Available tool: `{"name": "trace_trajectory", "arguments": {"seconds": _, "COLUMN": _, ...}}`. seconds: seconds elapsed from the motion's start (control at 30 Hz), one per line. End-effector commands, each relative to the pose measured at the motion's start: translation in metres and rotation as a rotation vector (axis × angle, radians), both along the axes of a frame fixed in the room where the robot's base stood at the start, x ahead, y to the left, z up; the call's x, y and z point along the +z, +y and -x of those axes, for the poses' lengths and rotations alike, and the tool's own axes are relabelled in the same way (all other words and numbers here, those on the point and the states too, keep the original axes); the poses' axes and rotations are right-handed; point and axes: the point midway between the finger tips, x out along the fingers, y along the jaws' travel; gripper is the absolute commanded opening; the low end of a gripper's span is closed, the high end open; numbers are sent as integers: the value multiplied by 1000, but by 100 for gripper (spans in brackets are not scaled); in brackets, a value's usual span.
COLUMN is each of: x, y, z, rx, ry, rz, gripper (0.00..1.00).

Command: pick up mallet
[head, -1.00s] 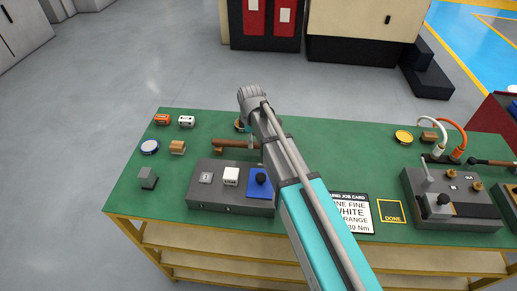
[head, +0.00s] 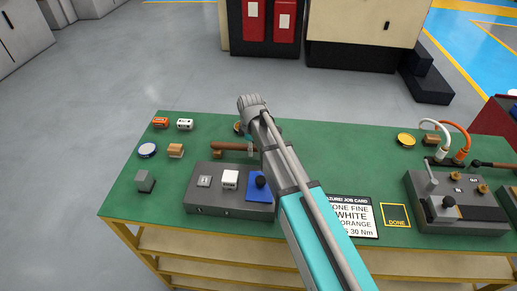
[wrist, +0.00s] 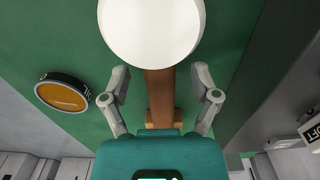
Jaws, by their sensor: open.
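The mallet's brown handle (head: 230,146) lies level on the green table, behind the grey block panel in the head view. Its right end is hidden behind my arm. In the wrist view the brown handle (wrist: 160,95) runs up the middle to a large white round face, which looks like the mallet head (wrist: 152,28). My gripper (wrist: 161,78) is open, with one finger on each side of the handle and a gap on both sides. It holds nothing.
A brown block (wrist: 160,118) shows at the handle's near end. An amber round tin (wrist: 64,92) lies left of the gripper. The grey panel (head: 215,206) with small blocks stands in front of the handle. The job card (head: 350,216) lies to the right.

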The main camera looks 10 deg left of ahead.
Motion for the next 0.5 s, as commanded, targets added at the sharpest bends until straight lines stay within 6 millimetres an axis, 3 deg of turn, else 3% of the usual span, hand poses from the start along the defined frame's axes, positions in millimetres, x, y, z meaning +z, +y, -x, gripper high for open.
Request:
{"name": "trace_trajectory", "arguments": {"seconds": 0.07, "x": 0, "y": 0, "z": 0, "rx": 0, "ry": 0, "rz": 0, "gripper": 77}}
{"name": "trace_trajectory", "arguments": {"seconds": 0.4, "x": 0, "y": 0, "z": 0, "rx": 0, "ry": 0, "rz": 0, "gripper": 14}}
{"name": "trace_trajectory", "arguments": {"seconds": 0.5, "x": 0, "y": 0, "z": 0, "rx": 1, "ry": 0, "rz": 0, "gripper": 0}}
